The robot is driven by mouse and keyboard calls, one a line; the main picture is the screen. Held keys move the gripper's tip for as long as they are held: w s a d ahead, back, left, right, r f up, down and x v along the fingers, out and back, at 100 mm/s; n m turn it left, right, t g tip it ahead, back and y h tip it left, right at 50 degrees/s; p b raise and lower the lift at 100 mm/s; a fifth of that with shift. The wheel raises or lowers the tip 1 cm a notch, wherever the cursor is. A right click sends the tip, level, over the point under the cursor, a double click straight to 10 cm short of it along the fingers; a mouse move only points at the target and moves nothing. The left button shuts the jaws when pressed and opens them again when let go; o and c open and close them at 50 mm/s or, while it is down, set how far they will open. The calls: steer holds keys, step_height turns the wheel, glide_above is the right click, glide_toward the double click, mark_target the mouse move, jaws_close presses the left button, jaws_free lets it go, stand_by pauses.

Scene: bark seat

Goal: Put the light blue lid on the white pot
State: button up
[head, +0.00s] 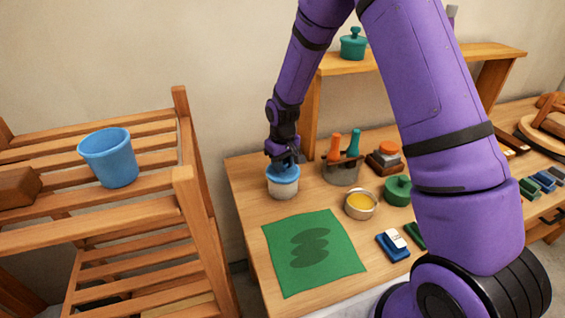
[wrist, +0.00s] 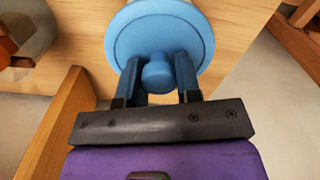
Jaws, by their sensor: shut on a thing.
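The light blue lid (head: 283,172) is on top of the white pot (head: 283,188) at the back left of the table in the head view. It looks level and appears to meet the pot's rim. In the wrist view the lid (wrist: 160,35) fills the top middle, and its round knob (wrist: 158,73) is between my fingers. My gripper (head: 285,160) is shut on the knob from above; it also shows in the wrist view (wrist: 158,80). The pot's body is mostly hidden under the lid in the wrist view.
A green mat (head: 335,262) lies in front of the pot. A tool holder (head: 342,173), a metal bowl (head: 360,204) and a green lidded pot (head: 398,190) stand to the right. A wooden shelf (head: 425,58) rises behind. A slatted rack holds a blue bucket (head: 110,160) at left.

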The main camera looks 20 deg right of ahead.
steer(key=shift+f, duration=0.25)
steer(key=o, duration=1.7)
steer(key=shift+r, duration=0.2)
steer(key=shift+r, duration=3.3)
